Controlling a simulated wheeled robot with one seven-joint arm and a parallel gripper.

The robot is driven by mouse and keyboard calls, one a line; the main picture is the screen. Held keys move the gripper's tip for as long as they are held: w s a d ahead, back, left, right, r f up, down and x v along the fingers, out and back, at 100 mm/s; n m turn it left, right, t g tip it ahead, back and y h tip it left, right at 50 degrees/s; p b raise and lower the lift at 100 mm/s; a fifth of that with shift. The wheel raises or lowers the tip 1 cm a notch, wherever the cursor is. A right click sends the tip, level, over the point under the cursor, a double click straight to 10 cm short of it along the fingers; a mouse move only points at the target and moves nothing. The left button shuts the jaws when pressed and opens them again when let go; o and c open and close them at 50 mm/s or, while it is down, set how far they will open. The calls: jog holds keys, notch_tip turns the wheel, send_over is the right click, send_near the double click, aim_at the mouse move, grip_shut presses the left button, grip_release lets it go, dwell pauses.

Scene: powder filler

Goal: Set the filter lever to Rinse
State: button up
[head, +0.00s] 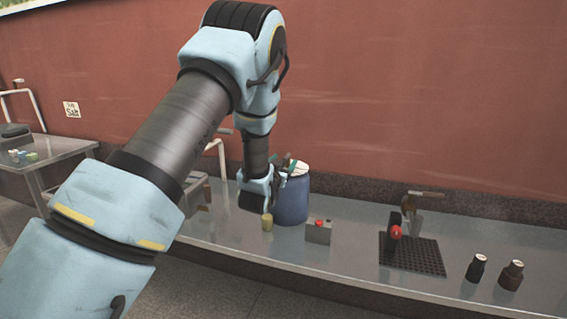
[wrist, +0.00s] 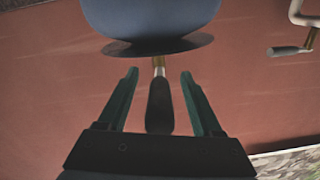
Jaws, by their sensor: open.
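A lever with a dark grip (wrist: 159,106) and a short brass-coloured stem shows in the wrist view, below a dark disc (wrist: 158,46) on a rounded blue body. My gripper (wrist: 159,74) is open, with one teal finger on each side of the lever. I see gaps between the grip and both fingers. No Rinse mark or other setting label can be read. In the head view my gripper (head: 286,164) is at the blue drum (head: 293,203) with the pale lid, and the lever cannot be made out there.
A yellowish jar (head: 267,222) and a grey box with red buttons (head: 318,231) stand near the drum. A black grid mat (head: 425,256) and two dark bottles (head: 478,268) are to the right. A white pipe with a grey handle (wrist: 289,50) is at the wrist view's upper right.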

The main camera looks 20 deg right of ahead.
jog(key=b+v, duration=0.1)
jog(key=v, duration=0.9)
jog(key=shift+s+a+b, duration=0.15)
jog(key=shift+s+b, duration=0.05)
jog(key=shift+b, duration=0.2)
jog(key=w+a+r+n+g+y+p, duration=0.1)
jog(key=a+r+n+g+y+p, duration=0.2)
jog(key=a, duration=0.7)
jog(key=w+a+n+g+y+p, duration=0.1)
jog(key=a+n+y+p, duration=0.3)
jog(key=a, duration=0.6)
jog(key=s+a+r+n+g+y+p, duration=0.1)
jog(key=s+a+r+g+y+p, duration=0.1)
jog(key=s+a+g, duration=0.2)
jog(key=s+a+r+n+g+y+p, duration=0.1)
jog(key=s+a+r+g+y+p, duration=0.1)
jog(key=s+a, duration=0.8)
jog(key=s+r+g, duration=0.1)
jog(key=s+g, duration=0.1)
jog(key=shift+s+a+r+y+p, duration=0.15)
jog(key=shift+s+r+y+p, duration=0.1)
jog(key=shift+r+y+p, duration=0.1)
